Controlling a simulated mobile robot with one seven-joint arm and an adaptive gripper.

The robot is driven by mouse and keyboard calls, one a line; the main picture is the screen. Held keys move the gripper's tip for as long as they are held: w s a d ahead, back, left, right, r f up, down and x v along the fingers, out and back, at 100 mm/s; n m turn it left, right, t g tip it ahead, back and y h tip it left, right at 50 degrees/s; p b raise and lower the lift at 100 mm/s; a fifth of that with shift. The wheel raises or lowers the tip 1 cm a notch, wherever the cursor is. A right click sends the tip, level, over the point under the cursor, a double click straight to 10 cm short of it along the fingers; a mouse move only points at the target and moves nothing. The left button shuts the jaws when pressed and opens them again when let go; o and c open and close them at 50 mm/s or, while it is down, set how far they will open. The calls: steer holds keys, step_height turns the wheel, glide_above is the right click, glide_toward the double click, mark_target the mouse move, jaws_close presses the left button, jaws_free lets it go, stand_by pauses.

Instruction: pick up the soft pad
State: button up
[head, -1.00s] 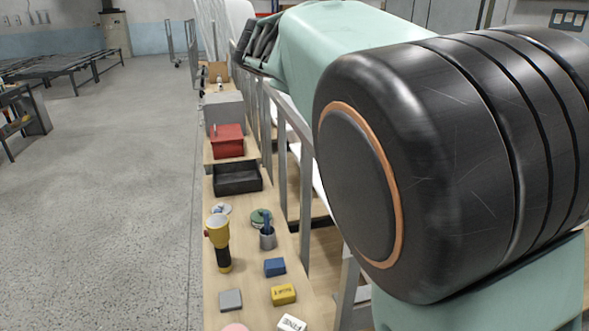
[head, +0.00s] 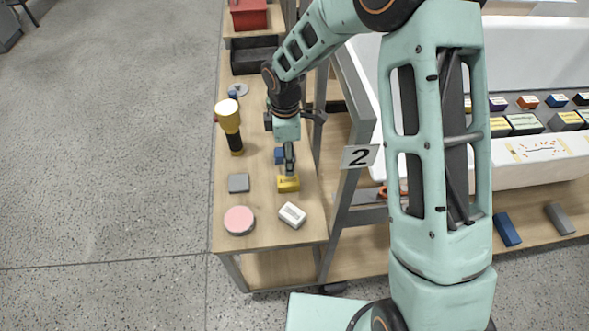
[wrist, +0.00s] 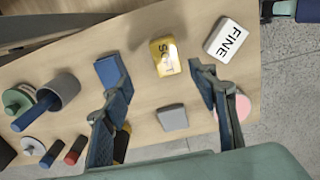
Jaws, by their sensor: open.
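The soft pad is a yellow block lettered "SOFT" (wrist: 165,57), lying flat on the wooden bench. It also shows in the head view (head: 288,184), just below the end of my gripper. My gripper (head: 289,160) is above the bench, pointing down towards the pads. In the wrist view its two fingers are spread wide apart, and my gripper (wrist: 155,84) is empty. The yellow pad appears between and beyond the fingertips, apart from them.
A white "FINE" block (head: 292,215), a grey block (head: 238,183), a pink disc (head: 239,220) and a blue block (wrist: 113,73) lie close by. A yellow-and-black torch (head: 232,128) stands at left. A grey frame post (head: 347,185) rises along the bench's right side.

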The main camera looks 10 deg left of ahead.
mark_target(288, 180)
steer(key=shift+s+d+f, duration=0.1)
steer(key=shift+s+f, duration=0.3)
steer(key=shift+s, duration=0.05)
step_height(288, 180, down, 10)
steer(key=shift+f, duration=0.1)
steer(key=c, duration=1.3)
